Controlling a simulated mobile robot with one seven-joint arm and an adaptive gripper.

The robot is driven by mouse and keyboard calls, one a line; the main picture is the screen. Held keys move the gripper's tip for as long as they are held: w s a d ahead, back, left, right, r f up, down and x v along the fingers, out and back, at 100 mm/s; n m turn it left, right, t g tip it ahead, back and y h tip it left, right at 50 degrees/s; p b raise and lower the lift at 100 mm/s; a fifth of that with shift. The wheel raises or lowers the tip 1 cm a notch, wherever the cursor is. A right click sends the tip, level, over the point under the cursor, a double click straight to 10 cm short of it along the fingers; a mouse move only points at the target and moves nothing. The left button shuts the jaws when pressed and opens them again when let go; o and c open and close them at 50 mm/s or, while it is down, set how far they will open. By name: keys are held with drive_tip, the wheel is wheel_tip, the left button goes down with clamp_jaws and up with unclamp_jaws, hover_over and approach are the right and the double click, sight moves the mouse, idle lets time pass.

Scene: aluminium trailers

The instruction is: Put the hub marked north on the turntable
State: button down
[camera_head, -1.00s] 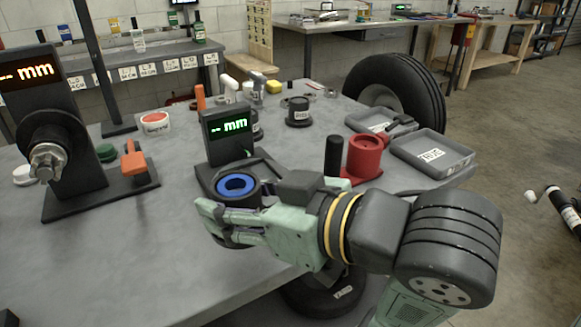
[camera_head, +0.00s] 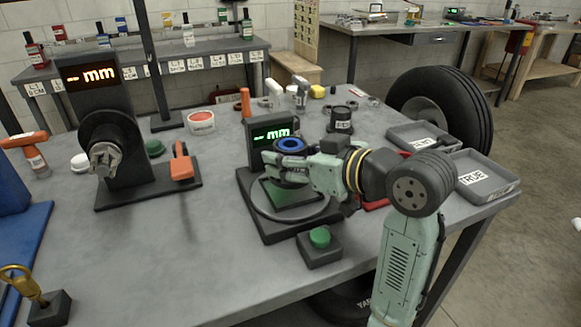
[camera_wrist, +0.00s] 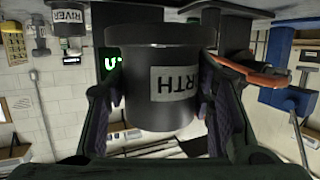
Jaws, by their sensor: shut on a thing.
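My gripper (camera_head: 290,163) is shut on a dark cylindrical hub with a blue ring on top (camera_head: 292,144). In the wrist view the hub (camera_wrist: 160,75) fills the middle between the two fingers, and its pale label, upside down there, shows the letters RTH; the rest of the word is out of sight. The turntable (camera_head: 300,212) is a round dark plate on a square base near the table's front, with a green-lit "-- mm" display (camera_head: 272,130) behind it. The held hub is above the turntable, with a visible gap between them.
A green button box (camera_head: 320,250) stands in front of the turntable. Another dark hub (camera_head: 341,120) stands behind, its label reading RIVER in the wrist view (camera_wrist: 68,18). A dark gauge with an orange display (camera_head: 100,150) stands left. Grey trays (camera_head: 490,190) lie right.

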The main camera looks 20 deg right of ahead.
drive_tip(key=shift+w, duration=0.2)
drive_tip(key=shift+d+f, duration=0.1)
drive_tip(key=shift+f, duration=1.6)
drive_tip(key=shift+f, duration=0.1)
drive_tip(key=shift+f, duration=0.1)
drive_tip(key=c, duration=0.8)
unclamp_jaws()
drive_tip(key=shift+o, duration=0.2)
